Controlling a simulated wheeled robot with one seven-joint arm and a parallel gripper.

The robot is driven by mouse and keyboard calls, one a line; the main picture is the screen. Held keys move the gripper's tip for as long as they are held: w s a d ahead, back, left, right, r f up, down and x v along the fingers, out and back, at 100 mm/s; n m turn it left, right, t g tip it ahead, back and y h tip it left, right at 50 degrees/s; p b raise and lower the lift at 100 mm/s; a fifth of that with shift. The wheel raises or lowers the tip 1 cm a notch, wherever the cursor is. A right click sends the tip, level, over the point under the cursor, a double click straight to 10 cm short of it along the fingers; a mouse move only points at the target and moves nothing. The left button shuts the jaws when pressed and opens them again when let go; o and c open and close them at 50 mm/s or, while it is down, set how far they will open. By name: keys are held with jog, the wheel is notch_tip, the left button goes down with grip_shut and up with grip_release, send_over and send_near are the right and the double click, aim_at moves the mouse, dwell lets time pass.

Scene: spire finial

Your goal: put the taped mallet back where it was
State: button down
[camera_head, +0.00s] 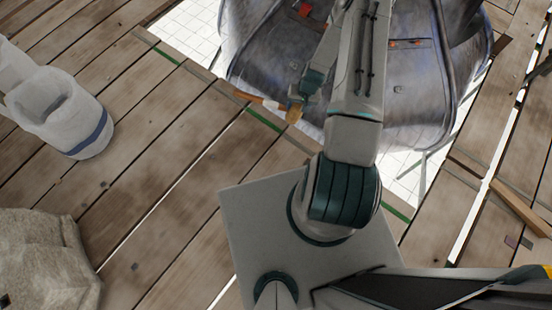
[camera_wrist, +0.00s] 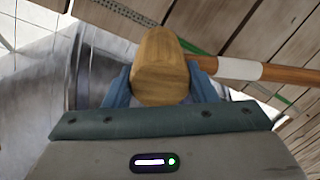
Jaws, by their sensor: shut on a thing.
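The taped mallet has a wooden head (camera_wrist: 158,62) and a brown handle with a white tape band (camera_wrist: 240,69). My gripper (camera_wrist: 160,88) is shut on the mallet's head, with one blue finger on each side. In the head view the mallet's handle (camera_head: 245,96) points left from my gripper (camera_head: 300,100), beside the grey metal bin-like container (camera_head: 400,110). The handle's far end runs out of the wrist view. Whether the mallet touches anything below is hard to tell.
A plank deck (camera_head: 150,150) with gaps and green strips lies below. A loose timber piece (camera_head: 520,207) lies at right. Planks between are mostly clear.

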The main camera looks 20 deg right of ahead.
jog(key=s+d+f+n+g+h+b, duration=0.15)
jog(key=s+f+n, duration=0.25)
jog(key=s+f, duration=0.45)
jog(key=w+a+f+b, duration=0.3)
jog(key=a+f+b, duration=0.1)
jog(key=a+f, duration=0.8)
jog(key=shift+f, duration=0.2)
jog(key=shift+f, duration=0.1)
jog(key=c, duration=0.6)
grip_release()
